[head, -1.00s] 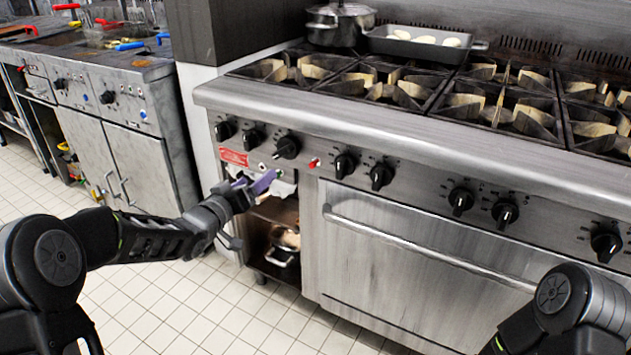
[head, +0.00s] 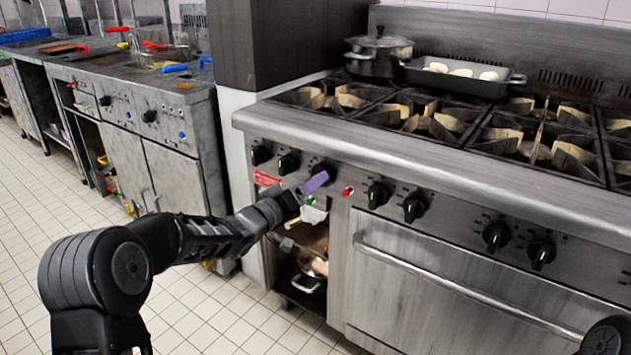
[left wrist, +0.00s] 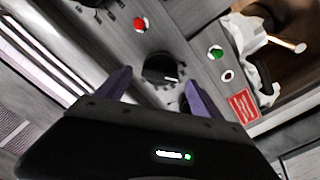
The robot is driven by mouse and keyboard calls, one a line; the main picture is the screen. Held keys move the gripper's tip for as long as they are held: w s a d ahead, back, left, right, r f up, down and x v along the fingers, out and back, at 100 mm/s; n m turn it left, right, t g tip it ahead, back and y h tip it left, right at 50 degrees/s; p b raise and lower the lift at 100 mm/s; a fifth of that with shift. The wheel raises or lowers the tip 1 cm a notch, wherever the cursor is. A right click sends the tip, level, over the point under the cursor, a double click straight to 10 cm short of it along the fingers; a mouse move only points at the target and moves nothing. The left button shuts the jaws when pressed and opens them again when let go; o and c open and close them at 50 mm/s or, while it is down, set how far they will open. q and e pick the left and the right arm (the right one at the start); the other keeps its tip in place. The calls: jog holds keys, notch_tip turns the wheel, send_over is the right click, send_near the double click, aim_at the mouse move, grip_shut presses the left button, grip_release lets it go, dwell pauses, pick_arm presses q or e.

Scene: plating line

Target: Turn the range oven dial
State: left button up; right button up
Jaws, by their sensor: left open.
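The range front has a row of black dials. One dial (head: 322,169) sits above the red and green buttons. In the left wrist view this dial (left wrist: 160,68) has a white pointer mark and lies between my two purple fingertips. My left gripper (head: 314,184) is open at the panel, just in front of that dial and partly covering it. In the left wrist view the left gripper (left wrist: 157,82) has a finger on each side of the dial; I cannot tell whether they touch it. My right gripper is out of view.
The red button (left wrist: 140,25) and green button (left wrist: 215,52) are close to the fingers. The oven handle (head: 450,275) juts out to the right. An open compartment with a pan (head: 307,282) is below. A pot (head: 378,55) and tray (head: 462,78) stand on the range.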

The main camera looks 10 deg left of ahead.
pick_arm(q)
jog(key=shift+x, duration=1.95)
jog(key=c, duration=1.3)
